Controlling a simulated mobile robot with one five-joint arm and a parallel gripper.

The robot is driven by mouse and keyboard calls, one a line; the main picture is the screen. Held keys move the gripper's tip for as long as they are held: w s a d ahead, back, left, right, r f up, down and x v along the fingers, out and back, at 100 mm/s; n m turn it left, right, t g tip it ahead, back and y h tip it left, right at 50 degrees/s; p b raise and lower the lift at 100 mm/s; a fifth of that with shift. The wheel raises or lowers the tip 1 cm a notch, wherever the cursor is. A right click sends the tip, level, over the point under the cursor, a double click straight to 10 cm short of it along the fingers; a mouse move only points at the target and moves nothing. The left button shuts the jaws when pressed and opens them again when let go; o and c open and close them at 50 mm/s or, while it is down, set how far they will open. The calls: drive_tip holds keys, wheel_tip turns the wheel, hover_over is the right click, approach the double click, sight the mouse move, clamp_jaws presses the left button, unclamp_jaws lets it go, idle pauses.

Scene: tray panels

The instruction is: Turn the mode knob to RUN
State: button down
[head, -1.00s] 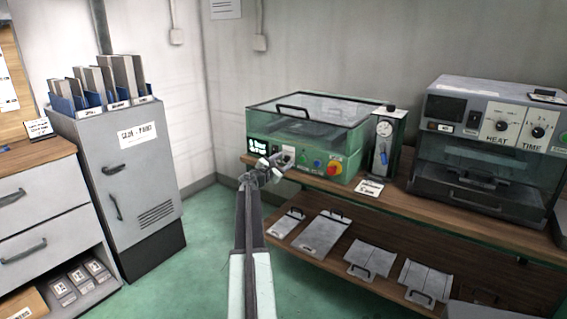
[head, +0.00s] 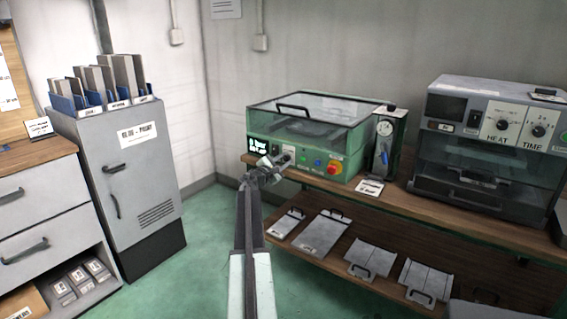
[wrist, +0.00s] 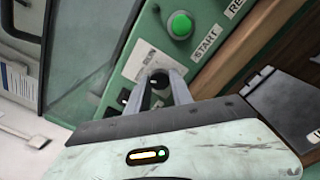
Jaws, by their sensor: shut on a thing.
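The green machine (head: 310,135) with a clear lid stands on the wooden bench, its control panel facing me. My gripper (head: 277,162) is at the left part of that panel. In the wrist view my gripper (wrist: 161,88) is shut on a dark knob (wrist: 157,79), which sits in front of a pale label plate (wrist: 145,62). The fingers hide much of the knob, and I cannot read its pointer. The plate's lettering is blurred and seems to include RUN.
A green button (wrist: 180,25) marked START (wrist: 206,42) is near the fingers. A red button (head: 334,167) is at the panel's right. A gauge unit (head: 384,140) and an oven-like machine (head: 487,150) stand further right. Metal trays (head: 321,231) lie on the lower shelf.

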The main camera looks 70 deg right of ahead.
drive_tip(key=m, duration=0.7)
drive_tip(key=shift+w+d, duration=0.1)
drive_tip(key=shift+w, duration=0.1)
drive_tip(key=m, duration=0.4)
drive_tip(key=shift+r+g+b, duration=0.1)
drive_tip(key=shift+g+b, duration=0.2)
drive_tip(key=shift+m, duration=1.8)
drive_tip(key=c, duration=1.1)
unclamp_jaws()
drive_tip(key=shift+m, duration=0.3)
drive_tip(key=v, duration=0.8)
